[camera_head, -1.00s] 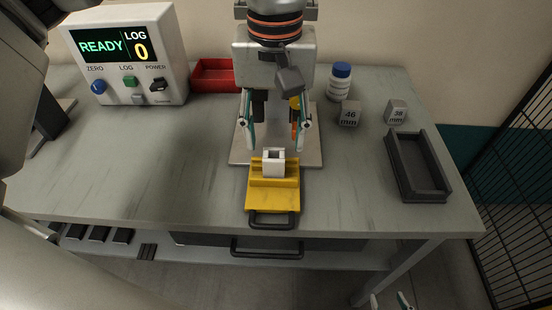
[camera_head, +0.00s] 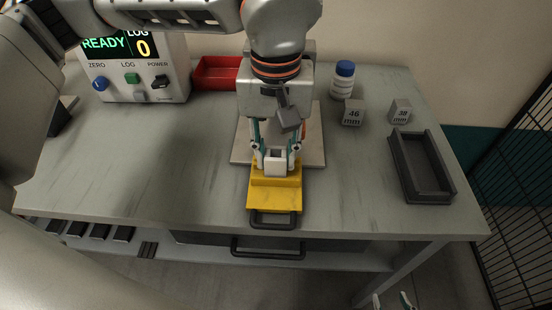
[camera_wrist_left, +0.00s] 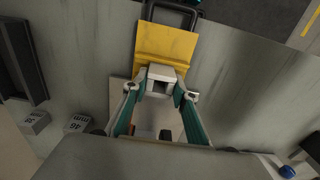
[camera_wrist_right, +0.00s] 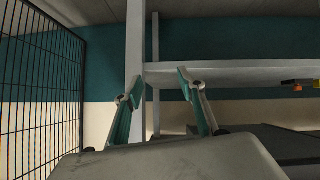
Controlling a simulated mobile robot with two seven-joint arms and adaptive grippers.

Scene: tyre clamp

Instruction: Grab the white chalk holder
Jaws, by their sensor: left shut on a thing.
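The white chalk holder (camera_head: 276,168) is a small white block with a hollow top, on the yellow block (camera_head: 273,196) near the table's front edge. In the left wrist view the chalk holder (camera_wrist_left: 161,74) sits between the fingertips against the yellow block (camera_wrist_left: 166,42). My left gripper (camera_head: 275,160) reaches down from behind and is shut on the chalk holder, one finger on each side. My right gripper (camera_wrist_right: 159,92) is open and empty, with only room background between its fingers. Its fingertips (camera_head: 390,301) show at the bottom of the head view, below the table.
A grey tray (camera_head: 449,178), cubes marked 46 (camera_head: 352,113) and 38 (camera_head: 400,112), and a white bottle with a blue cap (camera_head: 342,82) stand right. A red bin (camera_head: 214,75) and a display box (camera_head: 139,68) stand back left. The table's left middle is clear.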

